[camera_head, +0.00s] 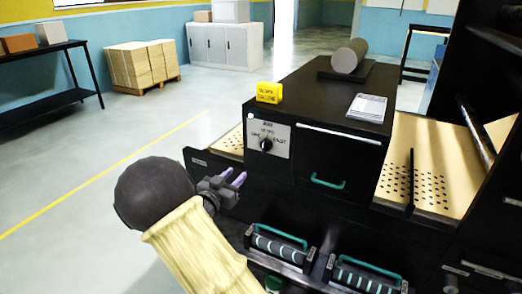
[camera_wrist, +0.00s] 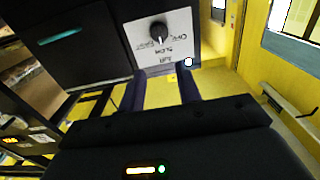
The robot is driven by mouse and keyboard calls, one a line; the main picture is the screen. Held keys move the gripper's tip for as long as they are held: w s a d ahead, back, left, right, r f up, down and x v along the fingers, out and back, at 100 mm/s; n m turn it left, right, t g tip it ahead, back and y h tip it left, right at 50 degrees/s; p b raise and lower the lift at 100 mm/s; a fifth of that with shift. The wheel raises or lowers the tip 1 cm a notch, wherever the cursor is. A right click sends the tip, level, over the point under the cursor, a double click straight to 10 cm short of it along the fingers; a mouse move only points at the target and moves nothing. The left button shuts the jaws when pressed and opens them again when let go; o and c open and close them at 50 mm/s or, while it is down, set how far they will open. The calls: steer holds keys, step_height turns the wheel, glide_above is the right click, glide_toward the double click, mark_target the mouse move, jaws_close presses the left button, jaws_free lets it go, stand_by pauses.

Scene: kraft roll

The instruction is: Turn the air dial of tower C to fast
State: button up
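The air dial (camera_head: 265,144) is a black round knob on a pale label plate (camera_head: 280,133) on the front of a black cabinet. In the wrist view the dial (camera_wrist: 158,31) appears upside down, with a light mark that seems to face the "SLOW" lettering. The tower's letter is not readable. My gripper (camera_head: 236,178) is below and left of the dial, apart from it. In the wrist view its two dark fingers (camera_wrist: 162,90) stand apart with nothing between them, and the plate lies beyond their tips.
A yellow sign (camera_head: 269,92), a printed sheet (camera_head: 367,107) and a grey roll (camera_head: 349,56) are on the cabinet top. A green handle (camera_head: 328,183) sticks out right of the dial. Green-handled rollers (camera_head: 280,244) lie below.

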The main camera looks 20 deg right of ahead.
steer(key=shift+d, duration=0.1)
steer(key=p, duration=0.4)
glide_toward(263, 147)
steer(key=x, duration=0.8)
steer(key=shift+w+d+f, duration=0.1)
steer(key=shift+w+d, duration=0.05)
steer(key=shift+d, duration=0.05)
jaws_close()
